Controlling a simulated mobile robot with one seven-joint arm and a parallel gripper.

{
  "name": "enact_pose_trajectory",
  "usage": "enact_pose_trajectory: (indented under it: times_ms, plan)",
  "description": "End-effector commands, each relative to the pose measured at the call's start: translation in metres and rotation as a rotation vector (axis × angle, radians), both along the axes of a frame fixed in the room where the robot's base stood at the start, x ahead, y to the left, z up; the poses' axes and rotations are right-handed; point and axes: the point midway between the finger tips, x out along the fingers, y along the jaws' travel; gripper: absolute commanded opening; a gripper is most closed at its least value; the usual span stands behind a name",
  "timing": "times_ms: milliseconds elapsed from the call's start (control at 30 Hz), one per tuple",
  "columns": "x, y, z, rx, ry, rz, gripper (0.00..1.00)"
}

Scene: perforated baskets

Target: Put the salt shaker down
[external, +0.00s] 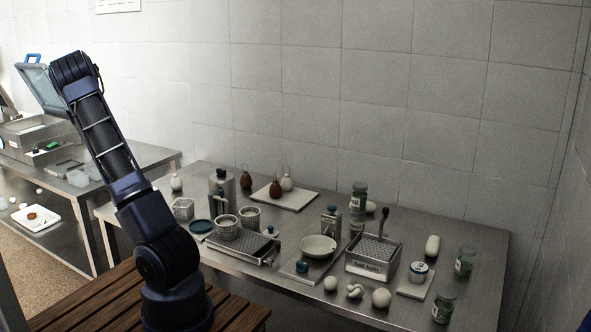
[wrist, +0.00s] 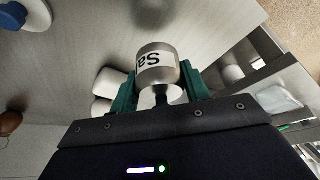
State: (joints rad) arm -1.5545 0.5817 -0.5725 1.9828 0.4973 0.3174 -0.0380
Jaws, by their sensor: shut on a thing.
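The salt shaker (wrist: 157,66) is a short metallic cylinder with a white label reading "Sa", seen upside down in the wrist view. My gripper (wrist: 158,82) has its two green fingers on either side of the shaker and is shut on it. In the external view my arm (external: 110,150) reaches up and to the left, with its wrist high. I cannot make out the gripper or the held shaker there.
The steel table (external: 400,312) carries perforated baskets (external: 228,226), a white bowl (external: 318,246), a labelled perforated box (external: 372,258), several jars and white round items. A second steel table (external: 150,156) stands at left. White rounded items (wrist: 108,84) lie near the shaker in the wrist view.

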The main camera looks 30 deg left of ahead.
Motion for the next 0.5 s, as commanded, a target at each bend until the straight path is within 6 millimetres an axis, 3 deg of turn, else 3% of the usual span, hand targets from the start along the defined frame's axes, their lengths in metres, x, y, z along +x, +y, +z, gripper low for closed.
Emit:
enact_pose_trajectory:
  times_ms: [267, 500]
  plan:
    - [0.001, -0.001, -0.036, -0.002, 0.001, -0.003, 0.21]
    - [0.000, -0.001, -0.039, -0.001, 0.000, -0.001, 0.21]
